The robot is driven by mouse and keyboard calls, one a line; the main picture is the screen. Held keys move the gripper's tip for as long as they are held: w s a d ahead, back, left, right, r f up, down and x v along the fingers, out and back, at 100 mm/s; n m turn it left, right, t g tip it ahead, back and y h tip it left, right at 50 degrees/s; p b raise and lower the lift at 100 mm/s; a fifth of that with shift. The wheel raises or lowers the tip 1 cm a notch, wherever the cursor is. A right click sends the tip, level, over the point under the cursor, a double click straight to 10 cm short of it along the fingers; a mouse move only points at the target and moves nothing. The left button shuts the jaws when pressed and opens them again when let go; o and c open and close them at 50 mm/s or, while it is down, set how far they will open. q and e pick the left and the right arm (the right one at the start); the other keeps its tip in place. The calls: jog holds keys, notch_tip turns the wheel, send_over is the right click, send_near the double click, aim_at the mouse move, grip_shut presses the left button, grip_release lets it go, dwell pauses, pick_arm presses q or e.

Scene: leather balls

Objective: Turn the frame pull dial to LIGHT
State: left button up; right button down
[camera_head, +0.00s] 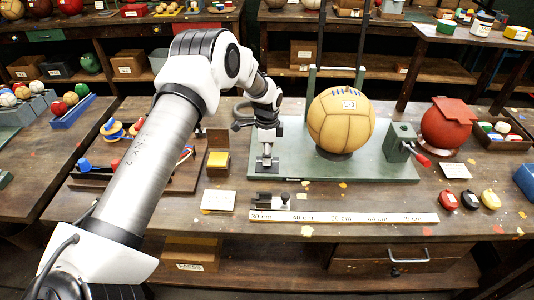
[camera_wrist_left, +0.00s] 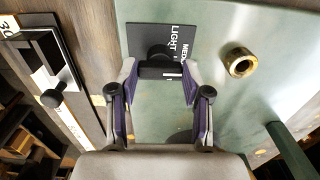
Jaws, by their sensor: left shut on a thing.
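The frame pull dial (camera_wrist_left: 160,60) is a dark knob on a black plate (camera_wrist_left: 145,35) lettered LIGHT and, partly visible, MED. The plate is fixed to the green frame base (camera_head: 390,172). My left gripper (camera_wrist_left: 160,75) is shut on the dial, with a fingertip on either side of it, and it also shows in the head view (camera_head: 267,160), pointing down at the left end of the base. A small white mark shows on the dial; I cannot tell its exact setting. The rest of the plate's lettering is hidden by the fingers. My right gripper is not in view.
A green block with a red-handled crank (camera_head: 401,143) is at the base's right end. A ruler (camera_head: 345,217) lies in front. A brass fitting (camera_wrist_left: 239,63) is near the dial.

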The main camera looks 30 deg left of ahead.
pick_arm(q)
jog(key=shift+s+f+n, duration=0.1)
jog(key=shift+f+n, duration=0.05)
jog(key=shift+n, duration=0.15)
jog(key=n, duration=0.5)
jog(key=shift+d, duration=0.1)
jog(key=n, duration=0.6)
jog(key=shift+s+f+p, duration=0.1)
jog(key=shift+p, duration=0.2)
jog(key=o, duration=1.2)
jog(key=shift+c, duration=0.2)
jog(key=shift+w, duration=0.25)
jog(key=shift+r, duration=0.5)
notch_tip(320, 180, up, 11)
